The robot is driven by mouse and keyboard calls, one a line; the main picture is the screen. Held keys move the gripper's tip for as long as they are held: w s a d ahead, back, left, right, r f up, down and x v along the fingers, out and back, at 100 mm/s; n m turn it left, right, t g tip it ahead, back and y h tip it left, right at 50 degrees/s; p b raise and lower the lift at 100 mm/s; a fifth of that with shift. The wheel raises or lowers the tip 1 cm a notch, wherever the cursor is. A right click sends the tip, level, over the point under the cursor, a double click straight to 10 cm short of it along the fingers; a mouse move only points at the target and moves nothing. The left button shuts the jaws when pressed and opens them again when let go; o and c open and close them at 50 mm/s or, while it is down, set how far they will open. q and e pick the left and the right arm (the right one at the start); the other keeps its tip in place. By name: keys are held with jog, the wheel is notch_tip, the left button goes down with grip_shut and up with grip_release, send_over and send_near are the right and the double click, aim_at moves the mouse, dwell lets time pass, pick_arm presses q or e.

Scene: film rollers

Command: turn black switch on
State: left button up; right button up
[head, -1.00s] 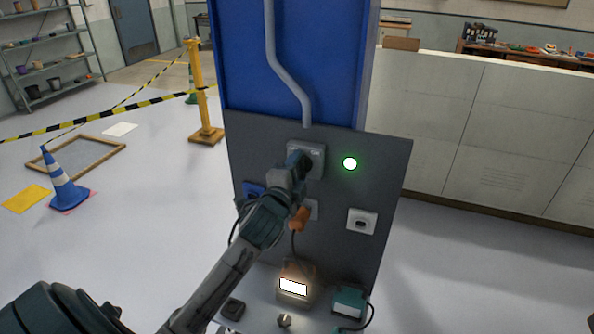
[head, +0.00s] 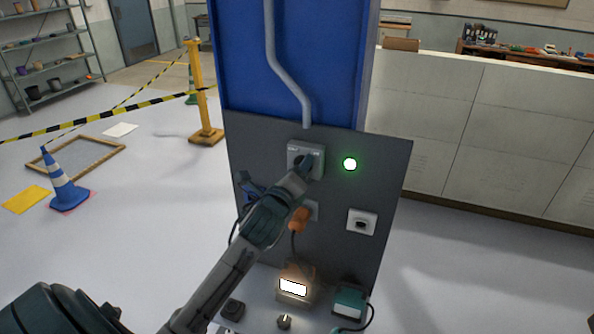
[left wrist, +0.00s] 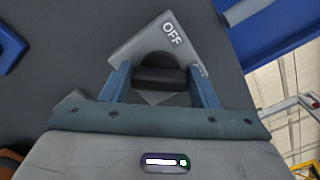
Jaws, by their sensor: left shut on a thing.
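The black switch is a dark rotary knob (left wrist: 160,78) on a light grey plate (left wrist: 190,45) marked OFF in the left wrist view. The plate (head: 318,160) sits on the upper part of a dark grey panel (head: 340,260) in the head view. My left gripper (head: 304,166) is at the plate, with its two blue fingers either side of the knob. The left wrist view shows the gripper (left wrist: 160,84) shut on the knob, which partly hides between the fingers. My right gripper is not in view.
A lit green lamp (head: 350,164) is right of the switch. A white socket (head: 362,222) and an orange plug (head: 299,219) are below. A lit box (head: 294,284), a teal box (head: 348,302) and a small knob (head: 284,322) stand at the panel's foot.

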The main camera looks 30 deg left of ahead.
pick_arm(q)
jog(key=shift+m, duration=0.4)
dwell(0.3)
jog(key=o, duration=1)
jog(key=b+v, duration=0.1)
jog(key=v, duration=1)
jog(key=shift+a+f, duration=0.1)
jog(key=shift+w, duration=0.1)
